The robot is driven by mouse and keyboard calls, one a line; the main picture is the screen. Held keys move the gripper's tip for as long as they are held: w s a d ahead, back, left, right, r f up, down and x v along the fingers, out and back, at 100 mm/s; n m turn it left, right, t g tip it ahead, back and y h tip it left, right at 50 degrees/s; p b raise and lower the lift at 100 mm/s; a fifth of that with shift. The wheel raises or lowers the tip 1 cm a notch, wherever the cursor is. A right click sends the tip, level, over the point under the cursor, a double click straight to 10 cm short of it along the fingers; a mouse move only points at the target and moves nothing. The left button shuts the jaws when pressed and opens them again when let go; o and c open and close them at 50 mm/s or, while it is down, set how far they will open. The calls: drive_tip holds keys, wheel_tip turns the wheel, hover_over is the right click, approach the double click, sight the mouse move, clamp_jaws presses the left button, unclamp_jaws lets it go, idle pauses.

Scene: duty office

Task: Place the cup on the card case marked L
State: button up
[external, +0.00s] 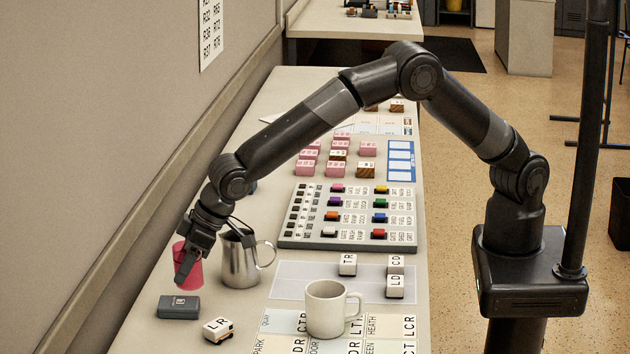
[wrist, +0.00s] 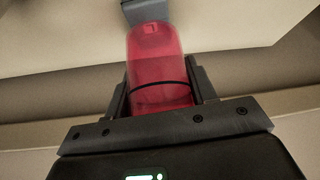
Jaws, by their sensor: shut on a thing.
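My gripper (external: 188,265) is shut on a red, see-through cup (external: 192,275), which also fills the middle of the wrist view (wrist: 158,65). The fingers close on the cup's sides. A dark grey card case (external: 179,307) lies flat on the counter just below the cup in the external view. It has a small pale mark that is too small to read. A grey-blue block at the top of the wrist view (wrist: 147,11), beyond the cup, looks like this case. I cannot tell whether cup and case touch.
A steel pitcher (external: 240,262) stands close to the right of my gripper. A white mug (external: 327,309) and a small block marked LR (external: 218,330) are nearby. A button panel (external: 350,216) lies farther back. The wall (external: 110,130) runs close on the left.

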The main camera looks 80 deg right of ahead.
sight(185, 282)
drive_tip(key=shift+f, duration=2)
drive_tip(key=shift+f, duration=0.1)
drive_tip(key=o, duration=1)
drive_tip(key=shift+c, duration=0.2)
